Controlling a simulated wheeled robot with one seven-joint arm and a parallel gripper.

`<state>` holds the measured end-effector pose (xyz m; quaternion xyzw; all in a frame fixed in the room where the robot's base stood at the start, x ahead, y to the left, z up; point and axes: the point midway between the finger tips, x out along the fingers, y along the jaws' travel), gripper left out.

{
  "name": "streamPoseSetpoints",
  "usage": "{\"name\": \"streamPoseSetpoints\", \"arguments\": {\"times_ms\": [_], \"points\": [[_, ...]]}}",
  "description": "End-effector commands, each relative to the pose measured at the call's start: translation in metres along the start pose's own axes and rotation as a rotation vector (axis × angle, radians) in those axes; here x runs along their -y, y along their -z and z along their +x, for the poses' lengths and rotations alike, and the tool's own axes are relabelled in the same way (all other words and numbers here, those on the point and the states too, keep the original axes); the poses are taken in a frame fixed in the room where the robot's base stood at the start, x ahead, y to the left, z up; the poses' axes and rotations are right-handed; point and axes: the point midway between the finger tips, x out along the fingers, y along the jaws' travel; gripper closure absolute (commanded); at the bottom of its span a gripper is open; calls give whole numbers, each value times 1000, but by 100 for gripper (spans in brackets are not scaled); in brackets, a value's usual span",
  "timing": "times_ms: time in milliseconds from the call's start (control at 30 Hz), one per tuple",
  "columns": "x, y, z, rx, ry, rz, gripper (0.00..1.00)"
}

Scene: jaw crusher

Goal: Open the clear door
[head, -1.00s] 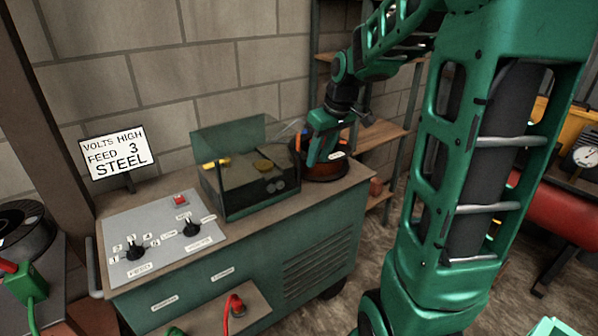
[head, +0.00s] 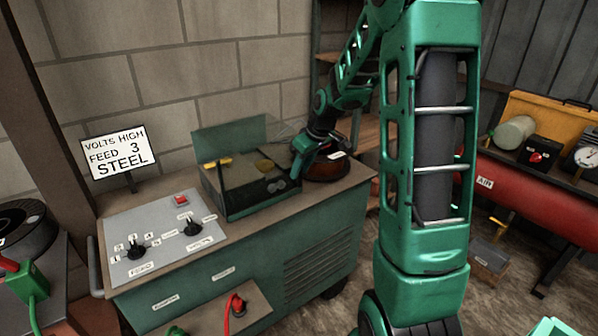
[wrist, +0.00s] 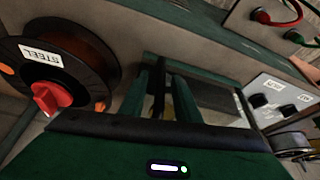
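The green-framed box (head: 236,204) sits on the cabinet top, with dark parts and yellow pieces inside. My gripper (head: 298,158) is low at the box's right side, in front of the dark spool. In the wrist view, my gripper's two green fingers (wrist: 166,97) stand apart, reaching toward the box (wrist: 205,92). A dark strip shows between them. Whether they touch the door cannot be told.
The STEEL spool (wrist: 88,68) with a red knob stands close beside my gripper. A control panel (head: 160,235) with black knobs lies left of the box. A sign (head: 118,153) stands behind it. A red air tank (head: 520,190) is at right.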

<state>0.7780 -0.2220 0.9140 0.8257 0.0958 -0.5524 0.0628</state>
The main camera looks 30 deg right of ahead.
Motion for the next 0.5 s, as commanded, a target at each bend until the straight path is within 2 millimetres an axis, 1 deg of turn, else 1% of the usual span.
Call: {"name": "streamPoseSetpoints", "arguments": {"times_ms": [133, 400, 433, 467, 500], "points": [[0, 0, 8, 1, 1, 0, 71], [0, 0, 9, 0, 0, 0, 71], [0, 0, 9, 0, 0, 0, 73], [0, 0, 9, 0, 0, 0, 80], [0, 0, 9, 0, 0, 0, 90]]}}
